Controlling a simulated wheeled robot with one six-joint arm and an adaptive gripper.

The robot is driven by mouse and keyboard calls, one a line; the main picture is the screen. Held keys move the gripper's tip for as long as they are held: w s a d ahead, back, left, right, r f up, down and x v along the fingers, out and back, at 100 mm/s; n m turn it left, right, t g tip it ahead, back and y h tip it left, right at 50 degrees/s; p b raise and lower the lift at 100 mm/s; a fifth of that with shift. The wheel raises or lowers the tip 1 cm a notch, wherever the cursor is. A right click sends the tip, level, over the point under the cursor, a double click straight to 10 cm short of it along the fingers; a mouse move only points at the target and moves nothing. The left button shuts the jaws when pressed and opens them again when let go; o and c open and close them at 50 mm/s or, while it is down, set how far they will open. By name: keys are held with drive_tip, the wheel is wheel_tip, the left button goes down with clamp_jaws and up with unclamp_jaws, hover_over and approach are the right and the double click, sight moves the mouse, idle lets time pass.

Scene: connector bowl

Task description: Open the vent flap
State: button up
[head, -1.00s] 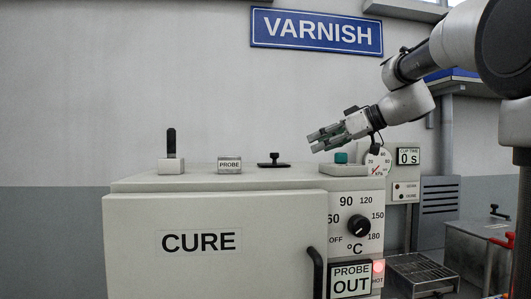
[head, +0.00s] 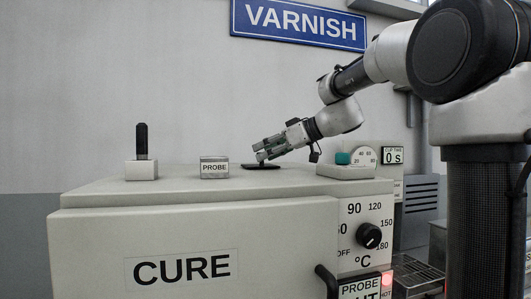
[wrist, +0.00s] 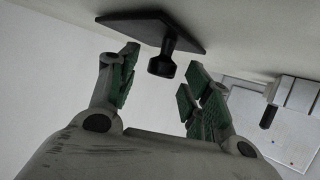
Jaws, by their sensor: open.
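The vent flap (head: 258,166) is a dark flat plate on top of the cream CURE oven (head: 120,205). It lies flat as far as I can tell. In the wrist view the flap's plate (wrist: 132,22) shows at the top, with a black knob (wrist: 163,66) standing out from it. My gripper (head: 260,152) is low over the flap, coming from the right. In the wrist view its two green-padded fingers are apart, one on each side of the knob's end. The gripper is open and holds nothing. In the head view the fingers hide the knob.
A PROBE block (head: 214,168) and a block with an upright black handle (head: 142,150) stand left of the flap. A block with a green button (head: 343,158) and a gauge (head: 365,156) stand to the right. A lit red HOT lamp (head: 386,279) is on the oven's front.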

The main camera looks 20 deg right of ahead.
drive_tip(key=shift+w+a+f, duration=0.15)
drive_tip(key=shift+w+a, duration=0.1)
clamp_jaws()
